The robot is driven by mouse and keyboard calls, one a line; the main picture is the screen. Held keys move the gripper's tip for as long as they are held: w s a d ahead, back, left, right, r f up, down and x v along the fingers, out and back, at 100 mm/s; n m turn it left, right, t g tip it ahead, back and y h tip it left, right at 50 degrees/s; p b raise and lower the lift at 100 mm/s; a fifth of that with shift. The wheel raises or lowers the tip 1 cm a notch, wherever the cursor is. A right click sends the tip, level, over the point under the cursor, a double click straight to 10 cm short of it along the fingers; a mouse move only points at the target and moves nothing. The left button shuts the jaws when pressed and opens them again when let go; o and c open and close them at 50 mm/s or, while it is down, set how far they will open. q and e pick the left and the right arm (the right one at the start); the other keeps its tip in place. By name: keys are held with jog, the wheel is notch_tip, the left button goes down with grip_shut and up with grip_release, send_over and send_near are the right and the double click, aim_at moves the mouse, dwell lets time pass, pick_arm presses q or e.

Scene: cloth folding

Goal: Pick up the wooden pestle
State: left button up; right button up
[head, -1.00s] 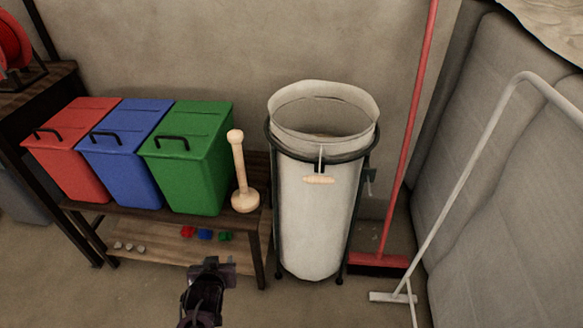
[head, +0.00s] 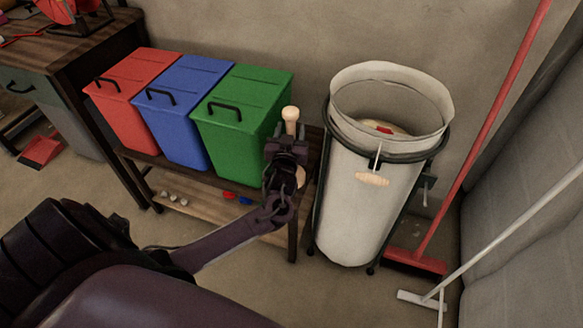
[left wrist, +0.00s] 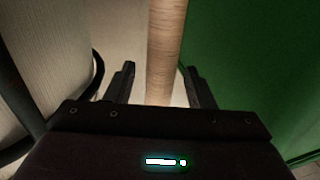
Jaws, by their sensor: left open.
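The wooden pestle (head: 291,118) stands upright on the dark wooden bench, just right of the green bin. In the head view only its rounded top and a bit of its pale base show; my left gripper (head: 285,148) hides the middle. In the left wrist view the pestle's shaft (left wrist: 165,50) runs upright between the two fingers of the left gripper (left wrist: 157,85). Both fingers stand apart from the shaft, with a gap on each side. The left gripper is open and empty. My right gripper is not in view.
The green bin (head: 240,110) stands close on the left of the pestle, beside blue (head: 182,118) and red (head: 125,100) bins. A white cloth hamper (head: 365,215) in a dark frame stands close on the right. A red broom (head: 490,120) leans farther right.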

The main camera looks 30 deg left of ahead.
pick_arm(q)
jog(key=shift+w+a, duration=0.15)
jog(key=shift+w, duration=0.15)
jog(key=c, duration=1)
jog(key=shift+r, duration=0.2)
